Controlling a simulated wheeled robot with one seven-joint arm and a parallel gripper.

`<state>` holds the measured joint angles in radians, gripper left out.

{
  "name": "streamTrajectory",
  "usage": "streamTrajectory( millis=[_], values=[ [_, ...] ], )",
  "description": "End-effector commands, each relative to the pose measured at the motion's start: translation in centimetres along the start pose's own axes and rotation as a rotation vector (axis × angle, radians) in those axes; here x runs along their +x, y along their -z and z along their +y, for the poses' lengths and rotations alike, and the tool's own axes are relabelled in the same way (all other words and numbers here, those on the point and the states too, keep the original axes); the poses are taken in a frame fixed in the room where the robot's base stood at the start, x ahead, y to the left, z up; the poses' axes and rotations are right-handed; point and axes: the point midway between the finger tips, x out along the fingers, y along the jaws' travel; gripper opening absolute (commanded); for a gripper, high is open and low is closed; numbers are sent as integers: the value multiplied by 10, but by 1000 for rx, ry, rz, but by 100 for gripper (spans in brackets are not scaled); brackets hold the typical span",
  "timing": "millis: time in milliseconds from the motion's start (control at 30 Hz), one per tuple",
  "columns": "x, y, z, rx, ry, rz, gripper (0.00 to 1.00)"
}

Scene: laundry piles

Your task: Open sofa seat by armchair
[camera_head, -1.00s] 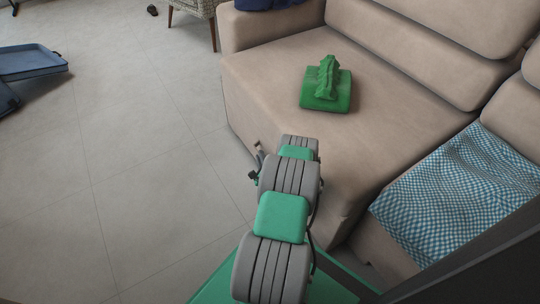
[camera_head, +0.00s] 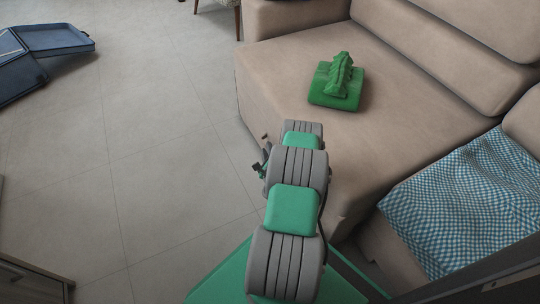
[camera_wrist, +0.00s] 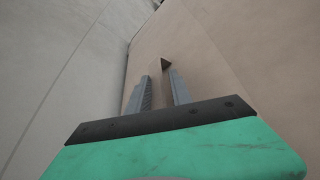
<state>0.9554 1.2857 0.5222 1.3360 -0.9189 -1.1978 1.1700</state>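The beige sofa seat by the armchair (camera_head: 285,90) has a flat top and a front face dropping to the floor. A small brown tab (camera_head: 265,137) sticks out at its front edge; in the wrist view a brown tab (camera_wrist: 161,82) with a dark top shows between my fingers. My gripper (camera_wrist: 161,90) is at the sofa's front face, its two grey fingers apart on either side of the tab. I cannot tell whether either finger touches it. In the head view my arm hides most of the gripper. The armchair (camera_head: 222,4) shows only partly at the top edge.
A blue checked cloth (camera_head: 462,205) covers the neighbouring seat at right. An open blue case (camera_head: 55,40) lies at far left. A wooden cabinet (camera_head: 30,283) stands at lower left. The floor between is clear.

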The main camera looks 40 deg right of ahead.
Motion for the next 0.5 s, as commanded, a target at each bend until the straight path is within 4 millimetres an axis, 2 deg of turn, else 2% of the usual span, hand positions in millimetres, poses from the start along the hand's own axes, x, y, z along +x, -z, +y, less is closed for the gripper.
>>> streamTrajectory(
  millis=[33,300,500],
  values=[
    [-5,-9,-17,3,2,3,22],
    [-66,-31,-60,7,6,10,22],
    [-115,-35,-66,9,6,11,22]
  ],
)
